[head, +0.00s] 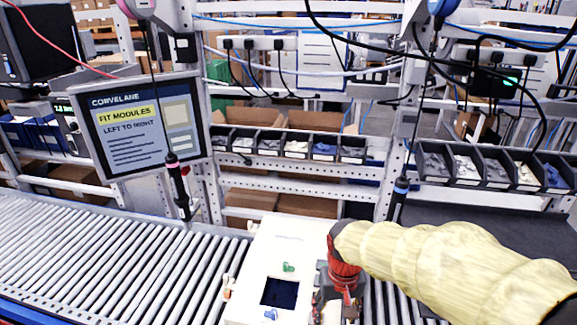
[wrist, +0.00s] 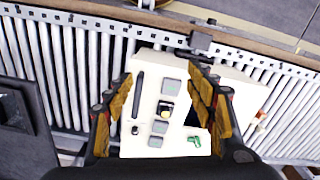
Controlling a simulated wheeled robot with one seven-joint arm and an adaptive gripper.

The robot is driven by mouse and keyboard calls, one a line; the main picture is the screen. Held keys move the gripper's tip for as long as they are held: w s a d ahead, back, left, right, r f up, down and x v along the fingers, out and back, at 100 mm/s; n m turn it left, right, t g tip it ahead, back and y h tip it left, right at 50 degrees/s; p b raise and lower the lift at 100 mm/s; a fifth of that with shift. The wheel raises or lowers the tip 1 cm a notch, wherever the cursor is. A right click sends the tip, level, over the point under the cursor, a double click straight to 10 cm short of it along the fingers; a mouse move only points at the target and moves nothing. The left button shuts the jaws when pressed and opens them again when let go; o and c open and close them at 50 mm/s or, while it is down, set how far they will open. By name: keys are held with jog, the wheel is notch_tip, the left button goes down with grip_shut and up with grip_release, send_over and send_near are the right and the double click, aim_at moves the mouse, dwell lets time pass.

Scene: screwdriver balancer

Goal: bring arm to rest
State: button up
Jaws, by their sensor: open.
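My gripper (head: 334,300) is low over the right side of a white panel unit (head: 262,246) on the roller conveyor. In the wrist view its two orange-padded fingers (wrist: 166,98) are spread apart, with nothing held between them. The same white panel (wrist: 178,68) lies beyond and below the fingers, showing several grey-green square modules, a dark slot and a small green part (wrist: 194,141). My yellow-sleeved arm reaches in from the right in the head view. Whether the fingers touch the panel cannot be told.
A screwdriver with a pink band (head: 178,187) hangs left of the panel; one with a blue band (head: 400,190) hangs near my arm. A sign screen (head: 140,125) stands at left. Parts bins (head: 296,147) line the rack behind. The left rollers (head: 110,265) are clear.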

jog(key=s+d+r+t+b, duration=0.2)
jog(key=s+d+r+b, duration=0.1)
jog(key=s, duration=0.3)
jog(key=s+d+r+t+b, duration=0.3)
jog(key=s+d+r+b, duration=0.1)
jog(key=s+b, duration=0.1)
jog(key=shift+s+d+m+t, duration=0.2)
jog(key=shift+s+m+t, duration=0.1)
jog(key=shift+s, duration=0.55)
